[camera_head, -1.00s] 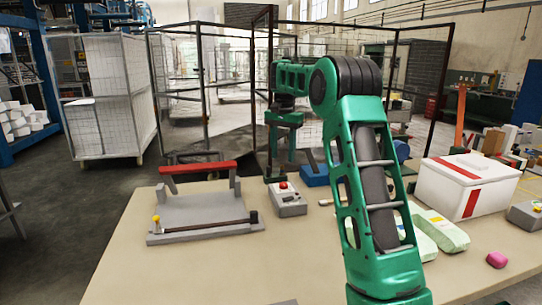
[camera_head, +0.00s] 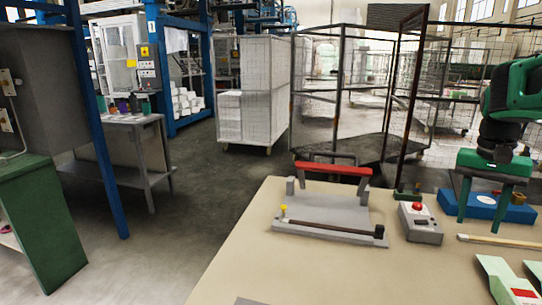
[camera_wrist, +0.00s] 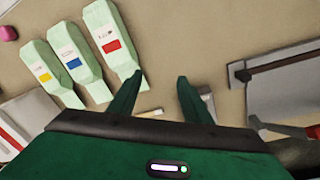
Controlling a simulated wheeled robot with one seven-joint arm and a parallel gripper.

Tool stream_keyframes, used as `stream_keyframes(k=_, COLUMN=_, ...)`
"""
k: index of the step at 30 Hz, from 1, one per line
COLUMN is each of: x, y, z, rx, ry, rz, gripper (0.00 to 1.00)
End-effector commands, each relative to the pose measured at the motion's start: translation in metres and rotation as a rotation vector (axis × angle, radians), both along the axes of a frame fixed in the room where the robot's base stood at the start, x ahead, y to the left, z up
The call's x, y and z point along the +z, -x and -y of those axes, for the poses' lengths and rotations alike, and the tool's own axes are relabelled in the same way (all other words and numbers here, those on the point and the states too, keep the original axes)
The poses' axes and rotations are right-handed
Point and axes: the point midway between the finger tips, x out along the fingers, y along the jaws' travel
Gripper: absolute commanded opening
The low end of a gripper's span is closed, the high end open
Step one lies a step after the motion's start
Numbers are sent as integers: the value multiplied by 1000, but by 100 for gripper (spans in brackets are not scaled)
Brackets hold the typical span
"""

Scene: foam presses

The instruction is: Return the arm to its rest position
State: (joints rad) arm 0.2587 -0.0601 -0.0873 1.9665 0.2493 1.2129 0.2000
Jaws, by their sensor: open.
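My gripper (camera_head: 482,208) is at the right edge of the head view, pointing down over the table. Its two green fingers stand apart with nothing between them. They show in front of a blue tray (camera_head: 517,215). In the wrist view the open fingers of my gripper (camera_wrist: 160,80) reach over the bare tabletop. The rest of my arm lies mostly outside the head view, with one green joint at the upper right.
The table (camera_head: 240,265) holds a grey fixture with a red handle (camera_head: 334,169), a control box with a red button (camera_head: 420,226) and a wooden stick (camera_head: 500,241). Several pale green bottles (camera_wrist: 115,47) lie nearby. Mesh cages stand behind.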

Motion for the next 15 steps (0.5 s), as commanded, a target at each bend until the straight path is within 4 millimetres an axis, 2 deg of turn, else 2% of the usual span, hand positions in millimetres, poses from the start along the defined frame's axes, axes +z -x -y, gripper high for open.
stream_keyframes(k=1, x=-5, y=25, z=-5, rx=17, ry=-5, rz=0, gripper=45)
stream_keyframes(k=9, x=-53, y=139, z=-36, rx=132, ry=-46, rz=4, gripper=45)
stream_keyframes(k=12, x=-73, y=172, z=-48, rx=169, ry=-65, rz=9, gripper=45)
stream_keyframes(k=15, x=-88, y=195, z=-58, rx=198, ry=-81, rz=13, gripper=45)
